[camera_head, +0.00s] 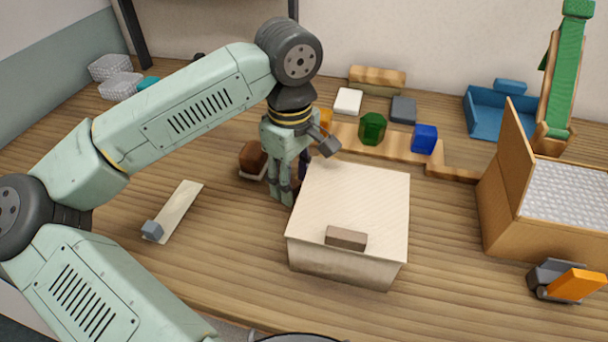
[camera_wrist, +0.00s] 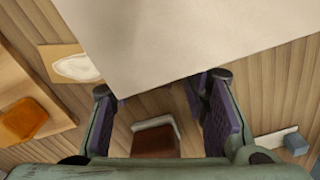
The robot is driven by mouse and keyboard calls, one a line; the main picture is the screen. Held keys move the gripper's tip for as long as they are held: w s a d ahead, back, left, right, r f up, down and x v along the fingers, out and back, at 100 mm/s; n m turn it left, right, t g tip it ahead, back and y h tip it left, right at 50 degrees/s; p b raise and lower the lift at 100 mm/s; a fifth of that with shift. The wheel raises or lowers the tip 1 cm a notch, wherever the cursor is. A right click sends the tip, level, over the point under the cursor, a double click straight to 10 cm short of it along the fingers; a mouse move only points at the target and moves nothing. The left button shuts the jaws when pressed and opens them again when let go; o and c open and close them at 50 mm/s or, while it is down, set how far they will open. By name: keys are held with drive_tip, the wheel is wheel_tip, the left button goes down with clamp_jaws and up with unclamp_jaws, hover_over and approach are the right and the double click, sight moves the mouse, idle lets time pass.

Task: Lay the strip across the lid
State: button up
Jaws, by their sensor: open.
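The strip (camera_head: 180,208) is a long pale piece lying on the table left of the box, with a small grey block (camera_head: 152,231) at its near end. Part of the strip also shows at the right edge of the wrist view (camera_wrist: 265,141). The lid (camera_head: 362,195) is the flat cream top of a box, with a brown bar (camera_head: 346,238) on it near the front edge. My gripper (camera_head: 282,194) points down just left of the box, apart from the strip. Its fingers are open and nothing is held between them; the lid's edge (camera_wrist: 180,40) lies just beyond them.
A brown object with a white edge (camera_wrist: 155,138) lies below my fingers. A wooden step row with green (camera_head: 372,128) and blue (camera_head: 424,138) blocks stands behind the box. A wooden crate (camera_head: 540,205) stands right. The table in front of the strip is clear.

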drive_tip(key=shift+f, duration=0.15)
drive_tip(key=shift+c, duration=0.2)
drive_tip(key=c, duration=0.9)
